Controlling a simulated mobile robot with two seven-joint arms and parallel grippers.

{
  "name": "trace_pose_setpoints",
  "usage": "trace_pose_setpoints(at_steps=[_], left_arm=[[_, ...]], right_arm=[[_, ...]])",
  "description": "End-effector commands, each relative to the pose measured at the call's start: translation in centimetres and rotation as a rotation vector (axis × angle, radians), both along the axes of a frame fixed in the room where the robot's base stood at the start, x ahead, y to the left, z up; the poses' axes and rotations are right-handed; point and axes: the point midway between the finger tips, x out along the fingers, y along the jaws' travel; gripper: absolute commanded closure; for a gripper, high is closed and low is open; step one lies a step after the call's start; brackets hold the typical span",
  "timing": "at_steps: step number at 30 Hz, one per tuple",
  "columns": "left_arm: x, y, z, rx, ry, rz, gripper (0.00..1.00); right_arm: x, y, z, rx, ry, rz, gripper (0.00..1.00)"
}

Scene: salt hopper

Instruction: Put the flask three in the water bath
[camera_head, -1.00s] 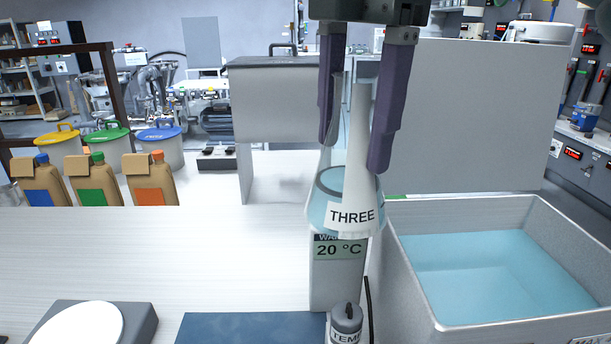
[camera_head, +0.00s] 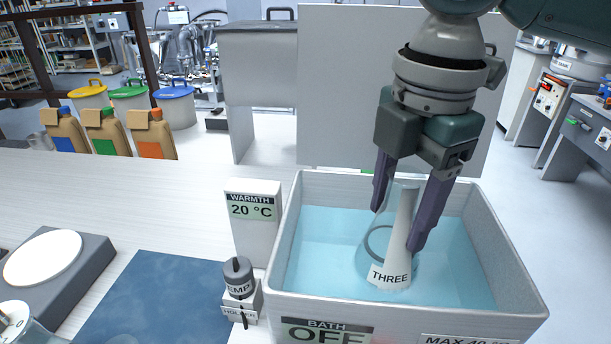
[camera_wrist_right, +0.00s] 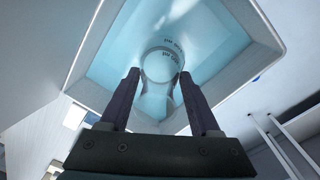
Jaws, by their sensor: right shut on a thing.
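The flask labelled THREE (camera_head: 390,270) is a clear conical flask with a white label, upright inside the water bath (camera_head: 284,262). Its lower part is at the blue water; I cannot tell whether its base touches the bath floor. My right gripper (camera_head: 402,222) is shut on the flask's neck from above, one purple finger on each side. The right wrist view shows the flask (camera_wrist_right: 160,66) between the fingers (camera_wrist_right: 158,95), over the blue water. The bath's front panel reads BATH OFF. My left gripper is not in view.
A WARMTH display (camera_head: 252,212) reading 20 °C and a TEMP knob (camera_head: 238,278) stand left of the bath. A blue mat (camera_head: 150,300) and a round white plate (camera_head: 44,258) lie further left. Several brown bottles (camera_head: 105,135) stand at the back left.

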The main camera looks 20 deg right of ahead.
Motion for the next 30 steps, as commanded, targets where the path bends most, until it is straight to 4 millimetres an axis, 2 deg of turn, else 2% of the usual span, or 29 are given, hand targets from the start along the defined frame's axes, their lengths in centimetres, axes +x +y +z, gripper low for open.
trace_pose_setpoints(at_steps=[3,8,12,15,27,28,30], left_arm=[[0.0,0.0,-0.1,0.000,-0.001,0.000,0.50],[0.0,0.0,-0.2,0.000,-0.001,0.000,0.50],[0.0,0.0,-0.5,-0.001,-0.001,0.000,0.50],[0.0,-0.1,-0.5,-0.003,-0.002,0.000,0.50],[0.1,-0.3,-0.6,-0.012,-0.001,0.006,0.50],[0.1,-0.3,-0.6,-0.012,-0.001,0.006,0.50],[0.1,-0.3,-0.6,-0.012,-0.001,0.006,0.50]], right_arm=[[0.0,0.0,-1.9,0.000,0.000,-0.001,1.00],[0.0,0.0,-3.3,0.000,0.000,0.000,1.00],[0.0,0.0,-5.6,0.000,0.002,-0.001,1.00],[0.0,0.0,-6.7,-0.001,-0.001,0.000,1.00],[0.0,0.0,-7.2,0.000,-0.002,0.000,1.00],[0.0,0.0,-7.2,0.000,-0.002,0.000,0.34],[0.0,0.0,-7.1,0.000,-0.002,0.000,0.26]])
